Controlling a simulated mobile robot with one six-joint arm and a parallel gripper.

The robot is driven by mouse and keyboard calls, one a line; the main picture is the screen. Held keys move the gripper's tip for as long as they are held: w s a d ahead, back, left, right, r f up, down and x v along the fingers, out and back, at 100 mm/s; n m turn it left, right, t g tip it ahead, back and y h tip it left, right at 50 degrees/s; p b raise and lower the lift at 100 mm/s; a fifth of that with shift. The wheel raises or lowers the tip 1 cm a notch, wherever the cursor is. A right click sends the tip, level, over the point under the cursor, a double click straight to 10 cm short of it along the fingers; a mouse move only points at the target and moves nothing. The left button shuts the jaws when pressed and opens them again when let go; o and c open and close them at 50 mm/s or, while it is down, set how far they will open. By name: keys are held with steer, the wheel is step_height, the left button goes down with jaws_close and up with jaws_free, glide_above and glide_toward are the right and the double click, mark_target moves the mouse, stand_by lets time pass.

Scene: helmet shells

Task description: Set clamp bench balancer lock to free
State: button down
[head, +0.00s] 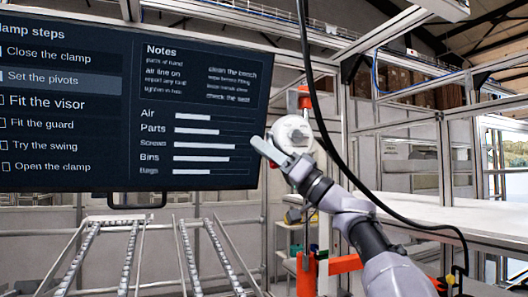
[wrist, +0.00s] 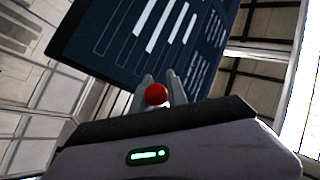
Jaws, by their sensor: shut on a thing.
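The balancer (head: 294,128) is a pale round housing hanging under an orange bracket (head: 305,98), right of the screen. My gripper (head: 268,147) is raised in front of it and covers part of its lower side. In the wrist view my gripper (wrist: 160,82) has its two grey fingers close around a red ball-shaped knob (wrist: 157,95), apparently the balancer lock. Only a sliver of red shows below the fingers in the head view. The lock's markings and its position setting cannot be read.
A large dark screen (head: 110,100) with clamp steps stands close on the left, with "Set the pivots" highlighted. A black cable (head: 335,150) hangs down beside my arm. Roller rails (head: 130,255) lie below the screen. An orange frame (head: 345,264) stands under my arm.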

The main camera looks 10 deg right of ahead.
steer(key=shift+r, duration=0.2)
steer(key=c, duration=1.3)
jaws_free()
steer(key=shift+f, duration=0.1)
steer(key=b+v, duration=0.4)
steer(key=v, duration=1.3)
steer(key=shift+s+d, duration=0.15)
steer(key=shift+s, duration=0.05)
